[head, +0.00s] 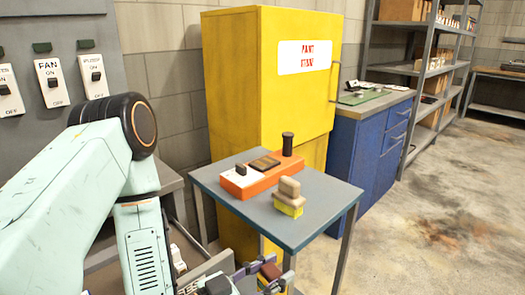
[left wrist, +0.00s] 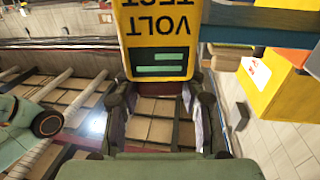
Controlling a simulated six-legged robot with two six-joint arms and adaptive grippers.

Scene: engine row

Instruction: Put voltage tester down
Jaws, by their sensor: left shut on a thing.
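The voltage tester (left wrist: 158,30) is a yellow and dark block marked "VOLT TEST", with green bars on its face. It shows upside down at the top of the left wrist view. My left gripper (left wrist: 162,95) is shut on it, with one finger on each side. In the head view my left gripper (head: 262,277) is low at the bottom edge, in front of the small grey-topped table (head: 325,205). Most of the tester is hidden or cut off there. My right gripper is not in view.
The table's front right part is bare. A yellow cabinet (head: 235,90) and a blue cabinet (head: 365,150) stand behind. A switch panel (head: 70,65) is at left.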

